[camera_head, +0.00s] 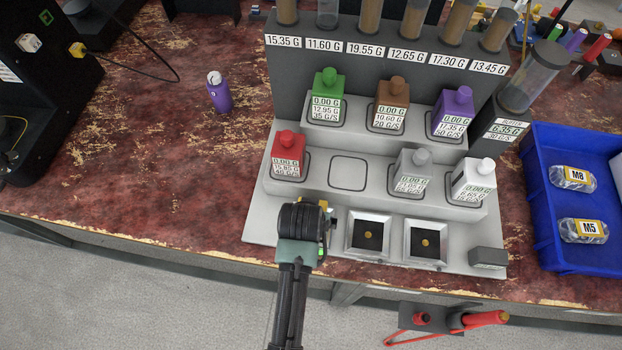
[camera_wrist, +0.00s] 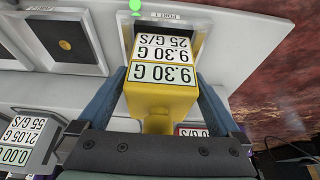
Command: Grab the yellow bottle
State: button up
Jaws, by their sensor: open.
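The yellow bottle (camera_wrist: 160,101) fills the middle of the wrist view, its labels reading 9.30 G and 25 G/S upside down. It sits at a square dish of the grey station. My gripper (camera_wrist: 158,85) is open, with one blue-grey finger on each side of the bottle; I cannot tell whether they touch it. In the head view my gripper (camera_head: 304,222) is over the front left of the station and hides nearly all of the bottle; only a small yellow patch shows beside it.
Red (camera_head: 288,155), grey (camera_head: 412,172) and white (camera_head: 474,181) bottles share the middle row with an empty slot (camera_head: 348,173). Green, brown and purple bottles stand behind. Two dishes (camera_head: 368,237) lie right of my gripper. A blue crate (camera_head: 550,225) stands right; a purple bottle (camera_head: 220,96) stands left.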

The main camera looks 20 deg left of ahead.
jog(key=shift+w+f, duration=0.1)
jog(key=shift+f, duration=0.05)
jog(key=c, duration=1.5)
